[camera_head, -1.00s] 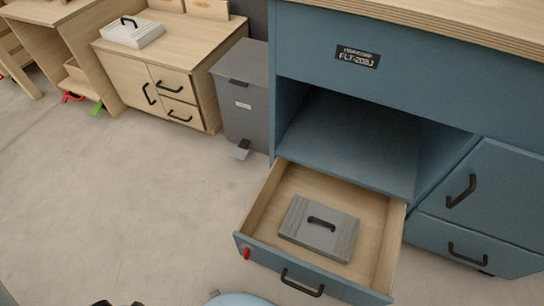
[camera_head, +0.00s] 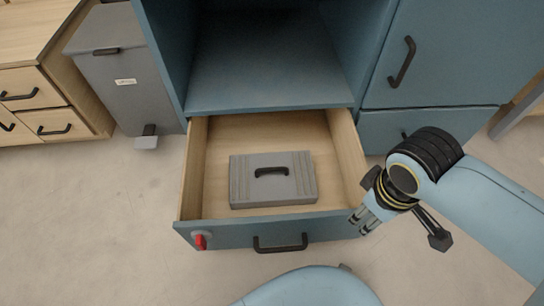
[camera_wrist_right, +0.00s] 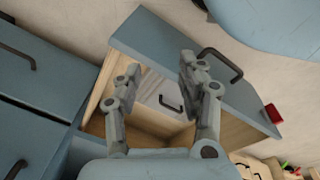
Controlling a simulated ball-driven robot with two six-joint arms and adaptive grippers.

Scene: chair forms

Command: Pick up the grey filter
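The grey filter (camera_head: 272,192) is a flat ribbed block with a black handle on top. It lies in the open wooden drawer (camera_head: 349,160) of the blue cabinet. My right gripper (camera_head: 362,219) is at the drawer's front right corner, to the right of the filter and apart from it. In the right wrist view my right gripper (camera_wrist_right: 158,78) has its two fingers spread with nothing between them touching. The filter (camera_wrist_right: 160,92) shows past the fingers there, partly covered by them. My left gripper is not in view.
The drawer front has a black handle (camera_head: 281,244) and a red part (camera_head: 200,241) at its left. An open blue compartment (camera_head: 265,70) is above the drawer. A grey bin (camera_head: 128,85) stands to the left, beside a wooden cabinet (camera_head: 35,90). The floor at left is clear.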

